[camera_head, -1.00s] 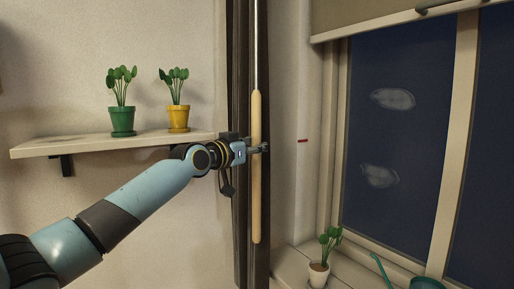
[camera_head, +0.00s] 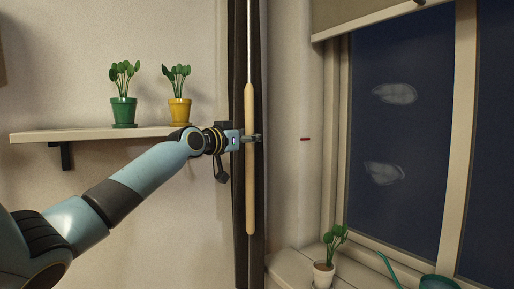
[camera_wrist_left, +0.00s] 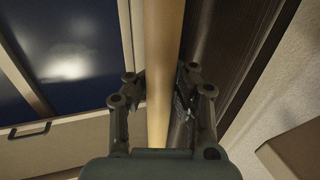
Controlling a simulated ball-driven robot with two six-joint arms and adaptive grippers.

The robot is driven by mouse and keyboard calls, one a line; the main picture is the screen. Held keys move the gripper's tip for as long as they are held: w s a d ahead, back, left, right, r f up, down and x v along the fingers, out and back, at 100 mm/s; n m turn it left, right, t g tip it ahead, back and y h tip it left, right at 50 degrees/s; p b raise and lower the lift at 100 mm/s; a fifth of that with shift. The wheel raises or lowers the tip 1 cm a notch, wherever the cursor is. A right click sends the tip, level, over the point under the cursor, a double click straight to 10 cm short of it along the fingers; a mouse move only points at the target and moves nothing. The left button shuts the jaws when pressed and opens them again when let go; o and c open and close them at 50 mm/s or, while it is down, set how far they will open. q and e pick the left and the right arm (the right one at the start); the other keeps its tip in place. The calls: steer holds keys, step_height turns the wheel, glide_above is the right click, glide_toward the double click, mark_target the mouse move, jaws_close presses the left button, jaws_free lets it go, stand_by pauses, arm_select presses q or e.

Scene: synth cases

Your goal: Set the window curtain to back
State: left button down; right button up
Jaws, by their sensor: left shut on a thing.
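The dark window curtain (camera_head: 239,215) hangs gathered in a narrow bundle to the left of the window. A pale wooden curtain wand (camera_head: 250,190) hangs upright in front of it. My left gripper (camera_head: 254,138) is shut on the wand around its middle. In the left wrist view the wand (camera_wrist_left: 163,60) runs between the two fingers of the left gripper (camera_wrist_left: 160,92), with the curtain (camera_wrist_left: 215,55) close beside it. My right gripper is not in view.
A shelf (camera_head: 30,136) with a green pot (camera_head: 123,113) and a yellow pot (camera_head: 180,112) stands left, just above my left arm. A white potted plant (camera_head: 323,274) and a teal watering can (camera_head: 438,283) stand on the sill by the window (camera_head: 395,150).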

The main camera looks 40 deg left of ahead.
arm_select(q)
steer(key=shift+a+f, duration=0.2)
steer(key=shift+f, duration=0.1)
steer(key=c, duration=1.8)
jaws_free()
steer(key=o, duration=0.7)
steer(key=shift+s+a+r, duration=0.2)
steer(key=shift+s+a, duration=0.2)
steer(key=shift+s, duration=0.1)
steer(key=s, duration=0.7)
steer(key=shift+s+a, duration=0.1)
steer(key=shift+a, duration=0.05)
